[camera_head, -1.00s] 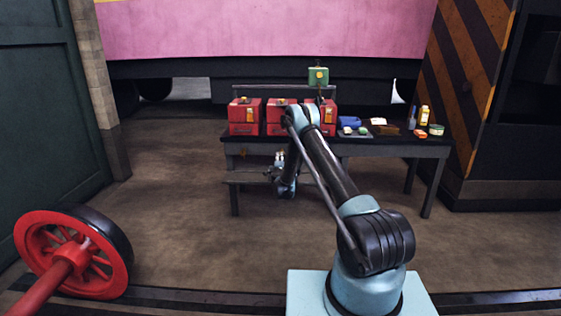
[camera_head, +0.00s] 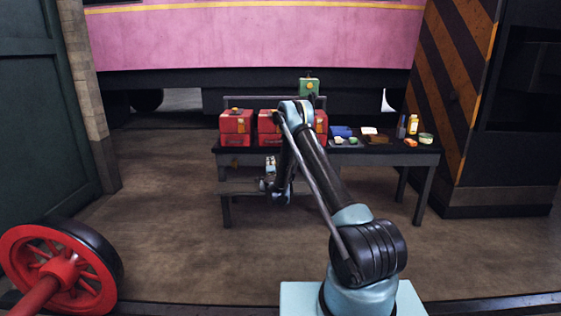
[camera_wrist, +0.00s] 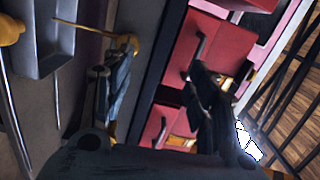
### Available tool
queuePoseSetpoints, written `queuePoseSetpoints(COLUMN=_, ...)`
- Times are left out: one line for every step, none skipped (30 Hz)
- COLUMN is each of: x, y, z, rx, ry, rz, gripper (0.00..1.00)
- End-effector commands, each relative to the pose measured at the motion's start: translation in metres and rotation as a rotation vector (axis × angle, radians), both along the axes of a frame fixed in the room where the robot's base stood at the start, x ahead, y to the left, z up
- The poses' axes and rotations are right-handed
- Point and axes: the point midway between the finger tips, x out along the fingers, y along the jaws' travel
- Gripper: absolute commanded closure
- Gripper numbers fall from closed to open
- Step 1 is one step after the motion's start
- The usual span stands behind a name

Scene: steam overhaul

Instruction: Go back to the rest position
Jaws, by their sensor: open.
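My gripper (camera_head: 266,184) hangs low in front of the bench in the head view, below the tabletop, with the arm folded down from its raised elbow. It is small and dark there. In the wrist view the two dark fingers of my gripper (camera_wrist: 158,95) stand apart, with nothing seen held between them. Red boxes show beyond and between the fingers in the wrist view, one upper box (camera_wrist: 222,45) and one lower box (camera_wrist: 160,122). In the head view a left red box (camera_head: 236,124) and a middle red box (camera_head: 268,122) stand on the bench; my arm partly covers the right one.
The floor between is clear.

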Motion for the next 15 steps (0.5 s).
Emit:
queuePoseSetpoints(x=-0.001, y=-0.001, z=0.02, rx=-0.022, ry=-0.006, rz=0.018, gripper=0.47)
queuePoseSetpoints(x=-0.001, y=-0.001, z=0.031, rx=-0.036, ry=-0.009, rz=0.03, gripper=0.47)
queuePoseSetpoints(x=-0.003, y=0.0, z=0.045, rx=-0.055, ry=-0.013, rz=0.046, gripper=0.47)
queuePoseSetpoints(x=-0.004, y=0.0, z=0.054, rx=-0.068, ry=-0.015, rz=0.06, gripper=0.47)
queuePoseSetpoints(x=-0.005, y=0.001, z=0.065, rx=-0.082, ry=-0.018, rz=0.071, gripper=0.47)
queuePoseSetpoints(x=-0.008, y=0.001, z=0.078, rx=-0.101, ry=-0.02, rz=0.089, gripper=0.47)
queuePoseSetpoints(x=-0.009, y=0.001, z=0.087, rx=-0.115, ry=-0.022, rz=0.1, gripper=0.47)
queuePoseSetpoints(x=-0.011, y=0.002, z=0.096, rx=-0.13, ry=-0.023, rz=0.112, gripper=0.47)
queuePoseSetpoints(x=-0.014, y=0.001, z=0.108, rx=-0.151, ry=-0.024, rz=0.128, gripper=0.47)
queuePoseSetpoints(x=-0.017, y=0.001, z=0.117, rx=-0.165, ry=-0.025, rz=0.14, gripper=0.47)
queuePoseSetpoints(x=-0.019, y=0.001, z=0.126, rx=-0.18, ry=-0.026, rz=0.151, gripper=0.47)
queuePoseSetpoints(x=-0.023, y=0.001, z=0.137, rx=-0.198, ry=-0.025, rz=0.167, gripper=0.47)
queuePoseSetpoints(x=-0.027, y=0.002, z=0.145, rx=-0.215, ry=-0.025, rz=0.179, gripper=0.47)
queuePoseSetpoints(x=-0.03, y=0.002, z=0.153, rx=-0.229, ry=-0.023, rz=0.191, gripper=0.47)
queuePoseSetpoints(x=-0.035, y=0.002, z=0.163, rx=-0.248, ry=-0.022, rz=0.206, gripper=0.47)
